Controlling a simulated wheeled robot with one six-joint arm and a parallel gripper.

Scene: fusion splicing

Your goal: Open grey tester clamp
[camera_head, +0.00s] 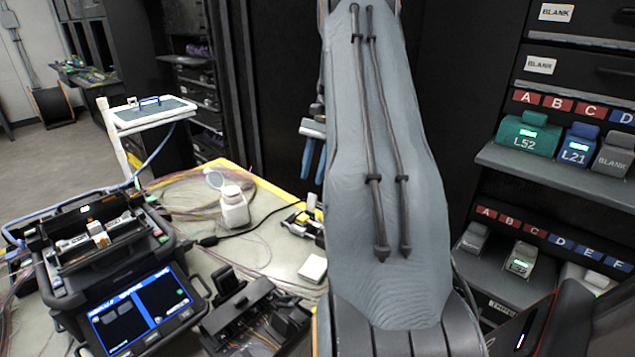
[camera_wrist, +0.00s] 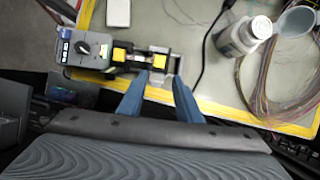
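The grey tester (camera_wrist: 90,46), with a dial on its face, lies on the bench at the upper left of the wrist view. Whether the clamp's lids are open or shut is unclear.
A white bottle (camera_head: 234,206) stands on the bench amid loose coloured fibres. The fusion splicer (camera_head: 137,312) with its lit screen is at the left. A white block (camera_head: 313,268) lies near the tester. A shelf with labelled boxes (camera_head: 525,137) is at the right.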

